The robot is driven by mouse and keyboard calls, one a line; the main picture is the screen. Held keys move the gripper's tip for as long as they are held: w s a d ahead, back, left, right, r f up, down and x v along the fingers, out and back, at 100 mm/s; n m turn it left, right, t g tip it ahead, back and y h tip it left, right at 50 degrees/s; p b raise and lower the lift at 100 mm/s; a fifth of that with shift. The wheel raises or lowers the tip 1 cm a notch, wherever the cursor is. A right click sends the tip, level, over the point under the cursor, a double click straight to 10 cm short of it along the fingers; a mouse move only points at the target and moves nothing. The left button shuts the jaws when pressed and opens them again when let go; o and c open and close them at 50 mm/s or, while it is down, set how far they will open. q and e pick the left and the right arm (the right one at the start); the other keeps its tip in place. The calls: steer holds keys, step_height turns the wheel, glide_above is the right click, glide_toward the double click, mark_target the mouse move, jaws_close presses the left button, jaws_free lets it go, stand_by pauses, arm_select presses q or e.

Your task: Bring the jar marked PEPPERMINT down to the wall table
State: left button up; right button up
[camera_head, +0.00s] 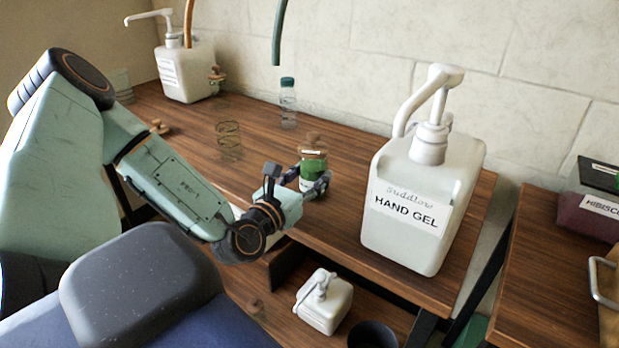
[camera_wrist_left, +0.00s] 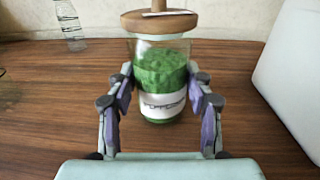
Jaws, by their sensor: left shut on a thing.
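A glass jar with green contents, a wooden lid and a white label (camera_head: 313,168) is upright at the wooden table's front part. In the left wrist view the jar (camera_wrist_left: 162,72) stands between my fingers, its label blurred and only partly readable, in keeping with PEPPERMINT. My left gripper (camera_head: 308,183) is shut on the jar, with a finger on either side of its body. The wooden table (camera_head: 185,130) runs along the wall. I cannot tell whether the jar's base touches it. My right gripper is not in view.
A large HAND GEL pump bucket (camera_head: 408,225) stands right of the jar. A small pump bucket (camera_head: 325,303) sits below. A HIBISCUS box (camera_head: 592,205) is at the right.

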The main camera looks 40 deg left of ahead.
arm_select(q)
steer(key=shift+f, duration=0.25)
steer(key=o, duration=1.3)
steer(key=shift+w, duration=0.15)
steer(key=shift+o, duration=0.8)
steer(key=shift+r, duration=0.2)
steer(key=shift+s+p, duration=0.35)
steer(key=shift+s, duration=0.05)
steer(key=s+d+p, duration=0.2)
steer(key=s+p, duration=0.2)
steer(key=s, duration=0.7)
steer(key=shift+p, duration=0.35)
steer(key=shift+d, duration=0.15)
